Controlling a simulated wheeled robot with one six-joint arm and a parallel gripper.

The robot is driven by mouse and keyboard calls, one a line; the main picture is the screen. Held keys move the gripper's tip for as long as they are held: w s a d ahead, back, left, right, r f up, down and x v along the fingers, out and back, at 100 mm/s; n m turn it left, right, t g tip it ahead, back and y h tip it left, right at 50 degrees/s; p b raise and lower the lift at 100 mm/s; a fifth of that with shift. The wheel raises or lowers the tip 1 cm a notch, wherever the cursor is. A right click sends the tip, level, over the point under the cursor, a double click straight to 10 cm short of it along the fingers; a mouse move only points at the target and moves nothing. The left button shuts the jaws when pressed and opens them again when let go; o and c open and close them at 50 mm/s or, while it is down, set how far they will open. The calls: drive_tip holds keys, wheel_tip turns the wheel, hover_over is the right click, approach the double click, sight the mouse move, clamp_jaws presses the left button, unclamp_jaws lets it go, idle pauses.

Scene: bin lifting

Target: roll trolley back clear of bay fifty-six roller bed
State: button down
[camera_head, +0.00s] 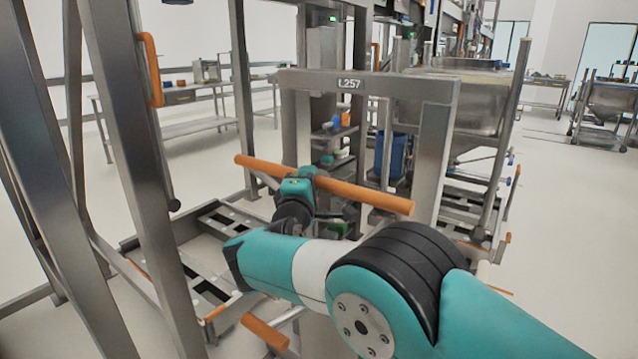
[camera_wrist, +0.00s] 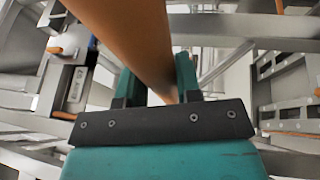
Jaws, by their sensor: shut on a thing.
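The trolley (camera_head: 440,150) has a grey upright frame marked L257, with an orange handle bar (camera_head: 362,196) across its near side. My gripper (camera_head: 303,176) is at the handle bar, left of its middle. In the wrist view the orange bar (camera_wrist: 125,30) runs between the two teal fingers (camera_wrist: 156,80), and the gripper is shut on it. A low grey frame with slotted rails (camera_head: 205,215) lies at floor level to the left of the trolley, possibly part of the roller bed. I cannot read a bay number fifty-six. My arm hides the trolley's lower near part.
Tall grey posts (camera_head: 140,150) stand close on the left, one with an orange grip (camera_head: 150,70). A steel hopper (camera_head: 470,100) is behind the trolley's frame. A bench (camera_head: 190,95) stands at the back left. Another wheeled bin (camera_head: 608,105) is far right. The right floor is open.

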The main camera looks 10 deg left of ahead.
drive_tip(key=shift+s+a+r, duration=0.1)
drive_tip(key=shift+s+a, duration=0.55)
drive_tip(key=shift+s, duration=0.3)
drive_tip(key=c, duration=0.8)
unclamp_jaws()
drive_tip(key=shift+w+d, duration=0.1)
drive_tip(key=s+f+b, duration=0.3)
drive_tip(key=s+b, duration=1.4)
drive_tip(key=shift+a+f, duration=0.15)
drive_tip(key=shift+a, duration=0.05)
